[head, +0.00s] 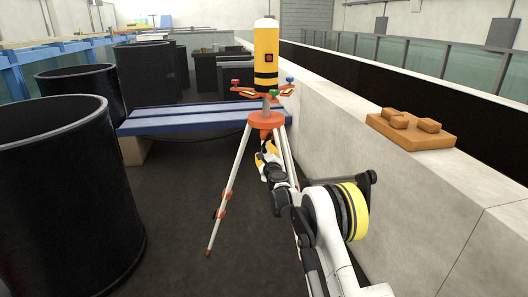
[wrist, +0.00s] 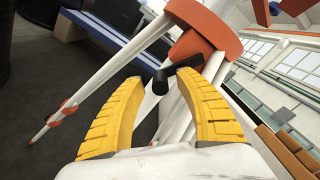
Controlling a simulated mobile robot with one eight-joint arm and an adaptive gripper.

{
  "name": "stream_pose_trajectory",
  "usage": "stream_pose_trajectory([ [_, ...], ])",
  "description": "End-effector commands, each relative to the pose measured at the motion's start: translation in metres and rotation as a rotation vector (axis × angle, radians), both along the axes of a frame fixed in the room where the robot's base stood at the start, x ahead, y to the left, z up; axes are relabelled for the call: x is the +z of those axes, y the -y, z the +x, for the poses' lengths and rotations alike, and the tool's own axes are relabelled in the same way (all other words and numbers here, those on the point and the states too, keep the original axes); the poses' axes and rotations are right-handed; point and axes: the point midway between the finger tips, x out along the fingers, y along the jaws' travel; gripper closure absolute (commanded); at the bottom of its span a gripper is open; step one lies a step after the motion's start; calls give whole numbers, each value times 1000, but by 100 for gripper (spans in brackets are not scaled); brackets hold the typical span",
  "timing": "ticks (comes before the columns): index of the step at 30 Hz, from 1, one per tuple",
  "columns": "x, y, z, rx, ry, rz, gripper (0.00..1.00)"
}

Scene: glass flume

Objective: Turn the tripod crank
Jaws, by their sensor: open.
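The tripod (head: 266,121) stands on the dark floor, with an orange hub, white legs and orange leg clamps. A yellow and black instrument sits on top of it. My gripper (head: 268,150) is just below the hub, near the legs. In the wrist view the orange hub (wrist: 205,27) is at the top, and the small black crank (wrist: 185,66) sticks out below it. The yellow fingers of my gripper (wrist: 162,80) are open, one on each side of the crank's end. I cannot tell whether they touch it. In the head view the crank is hidden.
A pale concrete wall (head: 350,160) runs close along the right, with a wooden block piece (head: 415,130) on top. A blue bench (head: 185,119) stands behind the tripod. Large black tubs (head: 65,200) fill the left. Dark floor is free between the tub and the tripod.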

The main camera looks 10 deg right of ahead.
Motion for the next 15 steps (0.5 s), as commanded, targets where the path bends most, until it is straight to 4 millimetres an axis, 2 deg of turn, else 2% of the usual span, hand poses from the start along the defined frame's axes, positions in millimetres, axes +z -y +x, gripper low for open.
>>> stream_pose_trajectory([
  [9, 1, 2, -68, 0, 0, 0, 59],
  [15, 0, 4, -101, 0, 0, 0, 59],
])
